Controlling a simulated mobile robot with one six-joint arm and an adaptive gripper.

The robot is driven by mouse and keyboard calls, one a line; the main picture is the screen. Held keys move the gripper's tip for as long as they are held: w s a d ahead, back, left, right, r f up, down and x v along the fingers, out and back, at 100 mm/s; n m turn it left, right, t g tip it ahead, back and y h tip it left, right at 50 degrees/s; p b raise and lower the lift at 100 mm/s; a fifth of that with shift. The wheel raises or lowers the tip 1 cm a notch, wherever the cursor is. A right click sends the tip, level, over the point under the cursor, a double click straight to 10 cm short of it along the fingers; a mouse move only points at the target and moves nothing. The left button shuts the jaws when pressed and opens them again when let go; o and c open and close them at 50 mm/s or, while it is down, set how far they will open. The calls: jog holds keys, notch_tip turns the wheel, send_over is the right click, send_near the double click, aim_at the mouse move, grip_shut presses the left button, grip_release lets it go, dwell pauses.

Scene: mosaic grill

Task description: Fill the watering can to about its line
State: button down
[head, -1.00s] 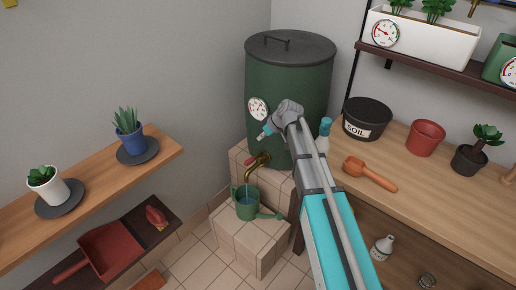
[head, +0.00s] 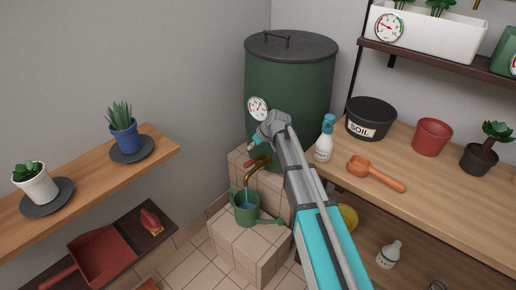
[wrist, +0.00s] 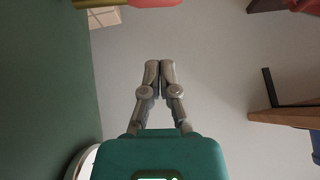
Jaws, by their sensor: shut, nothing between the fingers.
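The green watering can (head: 246,208) stands upright on a tiled step, its spout to the right. Blue water shows inside, and a thin blue streak shows under the brass tap (head: 258,162). I cannot make out the can's line. The tap comes from the green barrel (head: 290,90) and has a red handle (head: 248,163), also at the top of the wrist view (wrist: 155,3). My gripper (head: 252,147) is above the tap, close to the barrel's front. In the wrist view my gripper (wrist: 160,64) is shut and empty, apart from the red handle.
A round gauge (head: 258,109) sits on the barrel near my wrist. A spray bottle (head: 325,140) stands on the right bench beside my arm, with an orange trowel (head: 375,173) and soil pot (head: 370,118). A wooden shelf (head: 85,180) with potted plants is at left.

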aim_at(251, 162)
jog(key=b+x, duration=0.2)
jog(key=shift+a+f, duration=0.15)
jog(key=shift+f, duration=0.25)
jog(key=shift+s+d+f+b, duration=0.1)
jog(key=shift+s+f+b, duration=0.1)
jog(key=shift+f+b, duration=0.6)
jog(key=shift+s+d+f+b, duration=0.1)
jog(key=shift+s+f+b, duration=0.15)
jog(key=shift+f+b, duration=0.55)
jog(key=shift+d, duration=0.15)
